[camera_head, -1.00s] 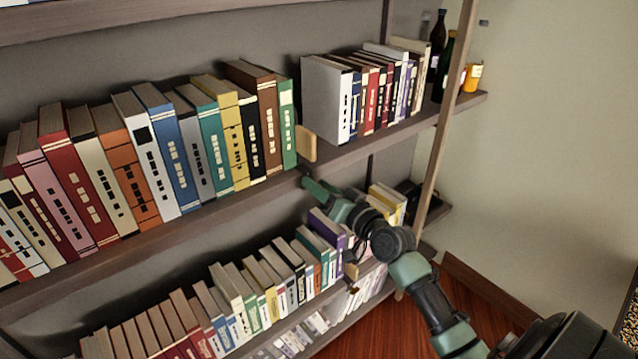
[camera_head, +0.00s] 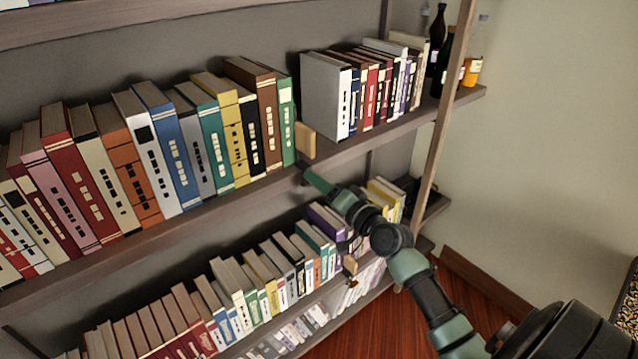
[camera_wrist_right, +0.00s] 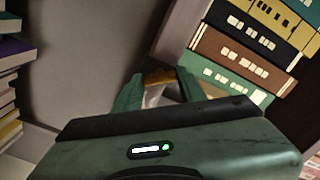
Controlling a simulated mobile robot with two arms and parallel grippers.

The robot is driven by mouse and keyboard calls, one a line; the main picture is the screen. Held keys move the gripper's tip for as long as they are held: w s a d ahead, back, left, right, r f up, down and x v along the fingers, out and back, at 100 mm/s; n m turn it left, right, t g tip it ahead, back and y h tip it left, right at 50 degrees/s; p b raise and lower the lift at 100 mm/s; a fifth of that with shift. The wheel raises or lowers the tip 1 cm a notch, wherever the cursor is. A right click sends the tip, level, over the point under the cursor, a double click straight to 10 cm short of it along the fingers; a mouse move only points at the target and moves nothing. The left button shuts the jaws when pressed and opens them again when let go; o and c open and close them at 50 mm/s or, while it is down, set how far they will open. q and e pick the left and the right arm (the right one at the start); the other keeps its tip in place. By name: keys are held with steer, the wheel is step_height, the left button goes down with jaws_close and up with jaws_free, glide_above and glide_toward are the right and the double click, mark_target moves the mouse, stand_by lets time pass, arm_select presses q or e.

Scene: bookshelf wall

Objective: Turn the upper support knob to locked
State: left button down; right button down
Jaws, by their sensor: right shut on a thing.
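The upper support has a pale wooden block (camera_head: 306,141) standing on the upper shelf beside the green book at the end of the row. Its knob is below, at the shelf's front edge, mostly hidden by my fingers in the head view. My right gripper (camera_head: 312,177) is at that spot, just under the shelf edge. In the right wrist view, a brown-gold knob (camera_wrist_right: 158,78) shows between the two green fingers of my right gripper (camera_wrist_right: 158,90), which are shut on it. I cannot read the knob's angle or any mark. My left gripper is not in view.
The upper shelf (camera_head: 215,200) holds a long row of books left of the block and a second group (camera_head: 365,90) right of it. Bottles (camera_head: 445,50) stand near the post (camera_head: 437,130). The right side is open.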

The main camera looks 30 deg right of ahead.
steer(key=c, duration=0.8)
jaws_free()
steer(key=shift+c, duration=0.2)
steer(key=s+b, duration=0.2)
steer(key=s, duration=0.5)
steer(key=shift+s+d, duration=0.3)
steer(key=shift+s, duration=0.1)
